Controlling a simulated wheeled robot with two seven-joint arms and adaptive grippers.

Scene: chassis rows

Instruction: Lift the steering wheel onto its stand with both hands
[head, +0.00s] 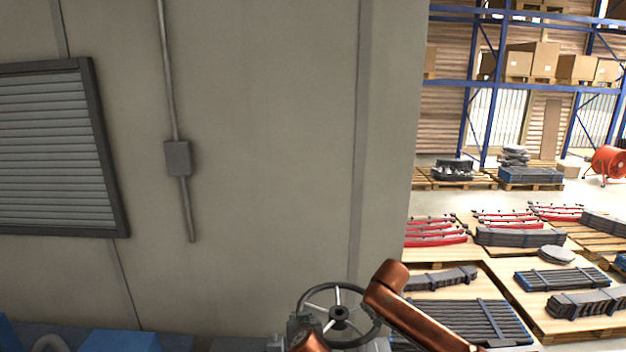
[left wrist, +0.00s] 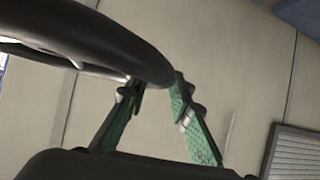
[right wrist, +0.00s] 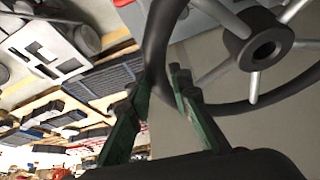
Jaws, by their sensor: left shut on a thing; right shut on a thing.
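The steering wheel (head: 339,313), with a dark rim, pale spokes and a dark hub, is at the bottom of the head view, in front of the grey wall. In the left wrist view, the green fingers of my left gripper (left wrist: 157,82) are shut on its rim (left wrist: 120,42). In the right wrist view, my right gripper (right wrist: 158,78) is shut on another part of the rim, with the hub (right wrist: 262,50) to the right. My copper arm links hide part of the wheel in the head view. I cannot tell which part is the stand.
A grey wall with a louvred vent (head: 50,148) and a conduit box (head: 178,158) fills the left and middle. Blue machinery (head: 118,341) shows at the lower left. Pallets with dark bar stacks (head: 465,322) and red parts (head: 435,232) lie at the right, before blue racking (head: 540,84).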

